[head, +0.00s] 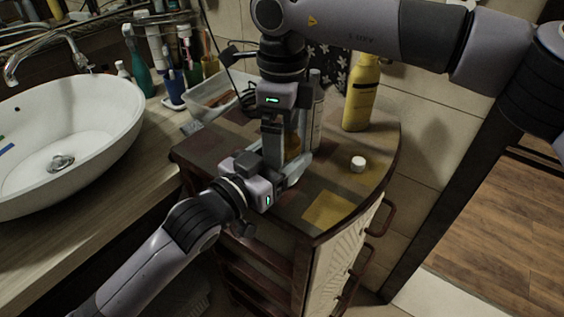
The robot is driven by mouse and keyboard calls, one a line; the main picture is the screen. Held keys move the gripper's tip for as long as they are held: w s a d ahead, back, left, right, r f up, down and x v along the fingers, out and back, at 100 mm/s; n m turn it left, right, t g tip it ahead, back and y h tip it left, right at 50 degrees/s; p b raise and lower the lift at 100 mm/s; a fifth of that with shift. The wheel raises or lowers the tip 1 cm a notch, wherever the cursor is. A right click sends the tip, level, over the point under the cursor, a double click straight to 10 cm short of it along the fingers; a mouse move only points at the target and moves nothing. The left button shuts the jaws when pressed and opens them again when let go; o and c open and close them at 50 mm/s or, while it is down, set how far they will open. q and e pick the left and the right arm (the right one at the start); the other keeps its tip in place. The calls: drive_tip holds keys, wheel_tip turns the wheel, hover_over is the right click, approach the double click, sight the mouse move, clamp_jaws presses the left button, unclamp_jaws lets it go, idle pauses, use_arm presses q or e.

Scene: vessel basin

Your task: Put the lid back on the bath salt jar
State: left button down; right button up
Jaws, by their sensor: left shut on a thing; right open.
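A small white round lid (358,164) lies on the cabinet top, to the right of both grippers. My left gripper (292,172) reaches in from the lower left and is shut on what looks like the bath salt jar. Only an amber patch of the jar (292,143) shows, between and behind the grippers; its mouth and most of its body are hidden. My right gripper (272,158) points down from above, just beside the jar and close to the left gripper. It is open; its fingertips are partly hidden behind the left gripper.
A yellow bottle (361,92) stands at the back right of the cabinet (335,208), and a tall grey bottle (316,110) behind the grippers. A white tray (208,98) is at the back left. The basin (70,130) is at left. The cabinet's front right is clear.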

wheel_tip(320, 180, up, 12)
idle(0.4)
use_arm(q)
unclamp_jaws()
drive_tip(key=shift+b+v, duration=0.35)
drive_tip(key=shift+v, duration=3.25)
use_arm(e)
drive_tip(key=shift+f, duration=0.45)
use_arm(q)
drive_tip(key=shift+f, duration=0.1)
